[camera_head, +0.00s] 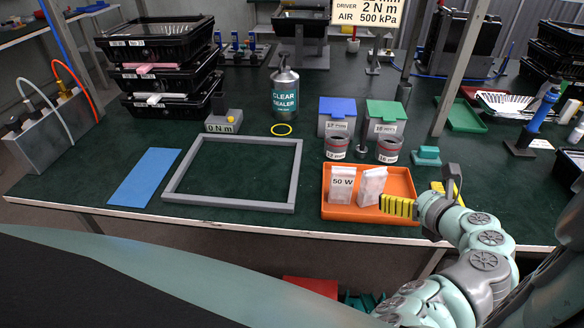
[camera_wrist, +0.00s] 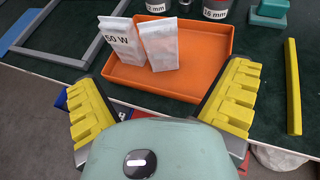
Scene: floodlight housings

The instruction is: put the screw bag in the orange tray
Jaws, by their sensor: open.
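The orange tray (camera_head: 345,213) lies at the front edge of the bench, and it also shows in the wrist view (camera_wrist: 200,88). Two pale bags stand upright in it. The left bag (camera_head: 341,184) reads "50 W", and it shows in the wrist view (camera_wrist: 122,42). The right bag (camera_head: 371,186) shows no readable label; it is also in the wrist view (camera_wrist: 160,46). I cannot tell from print which is the screw bag. My gripper (camera_wrist: 164,82) is open and empty, its yellow fingers spread wide at the tray's front right side, apart from both bags.
A grey frame (camera_head: 170,188) and blue strip (camera_head: 145,177) lie left of the tray. Two grey-and-red cups (camera_head: 336,148) stand behind it, with blue-lidded (camera_head: 337,117) and green-lidded (camera_head: 385,120) boxes. A yellow bar (camera_wrist: 293,85) lies right of the tray.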

